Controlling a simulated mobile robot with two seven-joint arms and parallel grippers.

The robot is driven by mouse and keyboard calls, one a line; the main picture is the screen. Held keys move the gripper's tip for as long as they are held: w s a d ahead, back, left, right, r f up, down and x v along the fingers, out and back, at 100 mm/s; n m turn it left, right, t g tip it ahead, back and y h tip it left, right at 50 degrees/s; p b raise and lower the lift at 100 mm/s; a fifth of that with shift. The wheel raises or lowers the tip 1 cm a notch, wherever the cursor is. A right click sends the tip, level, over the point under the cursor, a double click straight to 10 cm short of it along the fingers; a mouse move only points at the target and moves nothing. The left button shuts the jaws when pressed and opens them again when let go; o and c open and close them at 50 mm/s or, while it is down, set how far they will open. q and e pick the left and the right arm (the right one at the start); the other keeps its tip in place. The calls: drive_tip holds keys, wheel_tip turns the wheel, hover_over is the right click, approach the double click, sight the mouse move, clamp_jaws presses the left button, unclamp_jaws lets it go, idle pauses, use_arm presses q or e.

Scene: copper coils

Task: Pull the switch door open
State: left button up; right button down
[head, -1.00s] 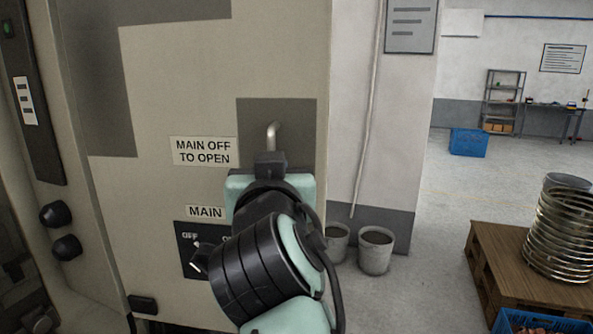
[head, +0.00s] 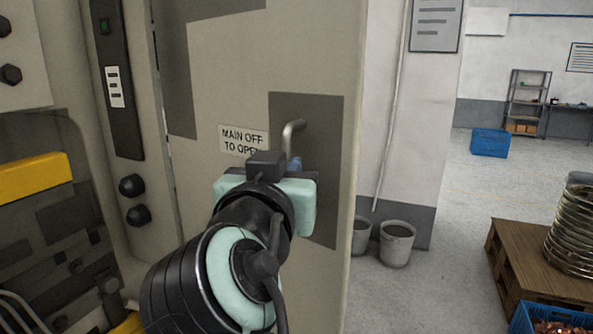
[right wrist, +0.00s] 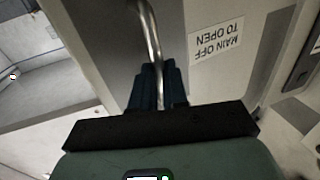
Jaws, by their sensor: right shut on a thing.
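The switch door (head: 335,60) is a beige panel with a dark grey patch around its handle. Its left edge shows a narrow dark gap beside the cabinet frame. The metal bar handle (head: 291,132) stands out from the grey patch, right of the "MAIN OFF TO OPEN" label (head: 243,140). My right gripper (head: 293,163) is at the lower part of the handle, and its body hides part of it. In the right wrist view the dark fingers (right wrist: 158,88) are shut around the handle bar (right wrist: 149,35). The MAIN switch is hidden behind my arm. My left gripper is not in view.
The cabinet frame carries black knobs (head: 132,185) and a dark strip (head: 115,60). Two buckets (head: 396,244) stand by the wall right of the door. A wooden pallet (head: 522,262) with metal coils and a blue crate (head: 540,318) are at lower right.

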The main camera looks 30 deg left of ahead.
drive_tip(key=shift+s+a+r, duration=0.1)
drive_tip(key=shift+s+a, duration=0.2)
drive_tip(key=shift+s, duration=0.1)
drive_tip(key=c, duration=1.1)
unclamp_jaws()
drive_tip(key=shift+a, duration=0.1)
drive_tip(key=shift+c, duration=0.2)
drive_tip(key=shift+w, duration=0.1)
